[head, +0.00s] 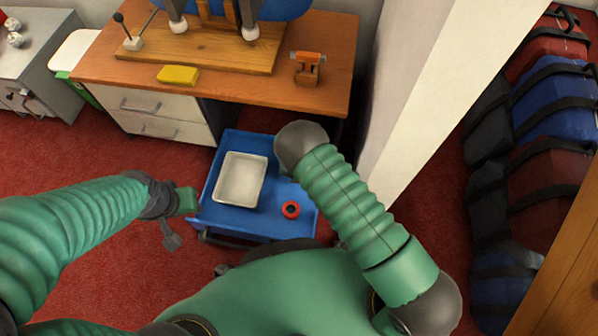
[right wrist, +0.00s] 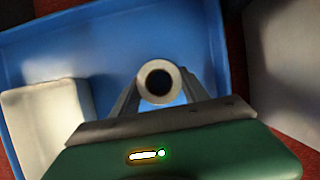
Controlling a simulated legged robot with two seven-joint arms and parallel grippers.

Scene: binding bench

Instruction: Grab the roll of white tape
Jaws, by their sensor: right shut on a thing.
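The roll of white tape (right wrist: 160,99) shows in the right wrist view as a pale ring with a dark hole. My right gripper (right wrist: 160,84) is shut on it, with one finger on each side. Blue cart surface lies behind the roll; I cannot tell the gap between them. In the head view the right gripper and the roll are hidden by my right arm. My left gripper (head: 174,237) hangs to the left of the blue cart (head: 240,221), apart from it; its jaws are too small to judge.
The cart holds a white tray (head: 240,180) and a red ring-shaped roll (head: 291,210). A wooden desk (head: 325,85) behind it carries a yellow block (head: 178,75) and an orange-topped tape dispenser (head: 308,67). A white pillar (head: 410,90) stands right of the cart.

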